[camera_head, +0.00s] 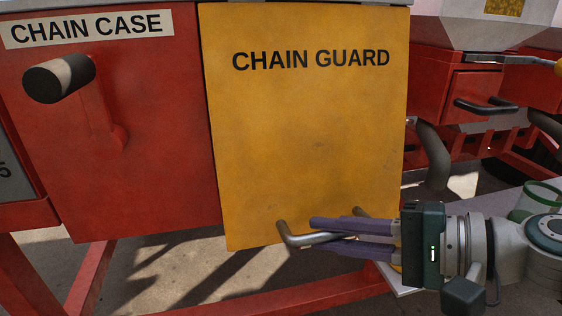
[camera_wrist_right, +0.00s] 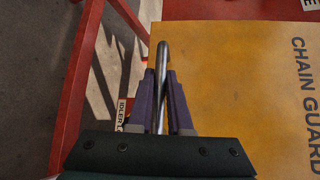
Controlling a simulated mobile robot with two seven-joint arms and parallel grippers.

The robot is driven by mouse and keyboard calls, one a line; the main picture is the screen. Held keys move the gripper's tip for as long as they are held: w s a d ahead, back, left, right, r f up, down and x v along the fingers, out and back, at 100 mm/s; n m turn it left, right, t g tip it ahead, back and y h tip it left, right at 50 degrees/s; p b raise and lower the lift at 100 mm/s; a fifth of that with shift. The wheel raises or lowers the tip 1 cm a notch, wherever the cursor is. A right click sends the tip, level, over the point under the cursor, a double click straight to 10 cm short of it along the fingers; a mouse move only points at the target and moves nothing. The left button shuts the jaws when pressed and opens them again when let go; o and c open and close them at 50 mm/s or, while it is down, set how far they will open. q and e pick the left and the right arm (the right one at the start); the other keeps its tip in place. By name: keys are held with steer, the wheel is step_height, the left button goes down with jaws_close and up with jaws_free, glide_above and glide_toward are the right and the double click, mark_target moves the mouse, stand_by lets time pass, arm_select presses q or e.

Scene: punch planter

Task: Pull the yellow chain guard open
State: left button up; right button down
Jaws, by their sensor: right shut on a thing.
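The yellow chain guard (camera_head: 305,125) is a flat panel with black lettering. It hangs flush beside the red chain case and looks closed in the head view. Its metal bar handle (camera_head: 300,238) is near the bottom edge. My right gripper (camera_head: 325,237) comes in from the right and is shut on this handle. In the right wrist view the handle (camera_wrist_right: 162,60) runs between the purple fingers of my right gripper (camera_wrist_right: 161,80), with the yellow panel (camera_wrist_right: 235,100) to the right. The fingers hide part of the handle. My left gripper is not in view.
The red chain case (camera_head: 150,150) with a dark crank grip (camera_head: 58,78) stands left of the guard. A red frame bar (camera_head: 270,297) runs low below it. Red units with dark handles (camera_head: 486,105) stand at the right. Open floor shows under the guard.

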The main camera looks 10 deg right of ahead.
steer(key=s+r+m+g+h+p, duration=0.2)
steer(key=s+r+m+g+p, duration=0.3)
steer(key=s+r+p, duration=1.7)
steer(key=w+r+m+g+p, duration=0.1)
steer(key=w+r+g+p, duration=0.2)
steer(key=p, duration=0.9)
steer(key=w+r+m+g+p, duration=0.1)
steer(key=w+r+g+p, duration=0.2)
steer(key=r+p, duration=0.6)
steer(key=shift+w+d+g+p, duration=0.25)
steer(key=shift+w+p, duration=0.25)
steer(key=shift+p, duration=1.6)
steer(key=c, duration=0.8)
jaws_free()
steer(key=shift+c, duration=0.2)
